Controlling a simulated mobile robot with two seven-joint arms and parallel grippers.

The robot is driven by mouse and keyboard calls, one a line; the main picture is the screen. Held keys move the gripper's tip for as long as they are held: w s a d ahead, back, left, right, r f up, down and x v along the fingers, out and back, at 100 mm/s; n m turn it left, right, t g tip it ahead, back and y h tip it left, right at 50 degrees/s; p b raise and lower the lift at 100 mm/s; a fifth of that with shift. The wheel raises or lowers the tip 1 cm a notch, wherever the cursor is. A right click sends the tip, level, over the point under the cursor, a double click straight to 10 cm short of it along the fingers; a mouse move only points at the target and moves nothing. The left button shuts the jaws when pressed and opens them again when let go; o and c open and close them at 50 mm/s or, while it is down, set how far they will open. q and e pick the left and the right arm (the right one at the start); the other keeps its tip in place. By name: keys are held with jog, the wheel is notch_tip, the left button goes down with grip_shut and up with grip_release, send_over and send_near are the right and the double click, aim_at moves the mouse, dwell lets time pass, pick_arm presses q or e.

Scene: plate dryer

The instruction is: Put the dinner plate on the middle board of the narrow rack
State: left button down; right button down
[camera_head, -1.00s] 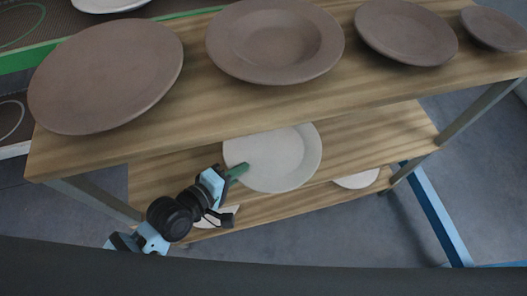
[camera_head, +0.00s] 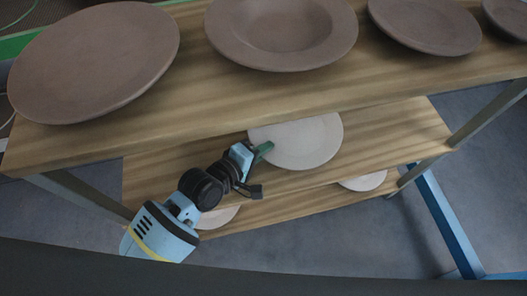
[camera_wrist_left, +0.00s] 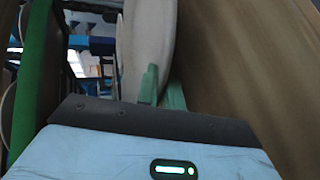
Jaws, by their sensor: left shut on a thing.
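The pale dinner plate (camera_head: 306,143) is at the middle board (camera_head: 385,137) of the narrow rack, under the top board, which hides its far edge. My left gripper (camera_head: 264,149) is shut on the plate's near left rim. In the left wrist view the plate (camera_wrist_left: 146,40) stands edge-on between the green fingers (camera_wrist_left: 160,88), with the board's wooden surface (camera_wrist_left: 240,60) beside it. I cannot tell whether the plate touches the board. My right gripper is not in view.
The top board (camera_head: 190,105) carries several brown plates, including a large one (camera_head: 95,60) and a deep one (camera_head: 282,35). Pale plates (camera_head: 218,217) (camera_head: 364,181) lie on the lowest board. A rack post (camera_head: 490,113) stands at the right.

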pick_arm(q)
jog(key=shift+w+f, duration=0.1)
jog(key=shift+f, duration=0.4)
jog(key=shift+r, duration=0.1)
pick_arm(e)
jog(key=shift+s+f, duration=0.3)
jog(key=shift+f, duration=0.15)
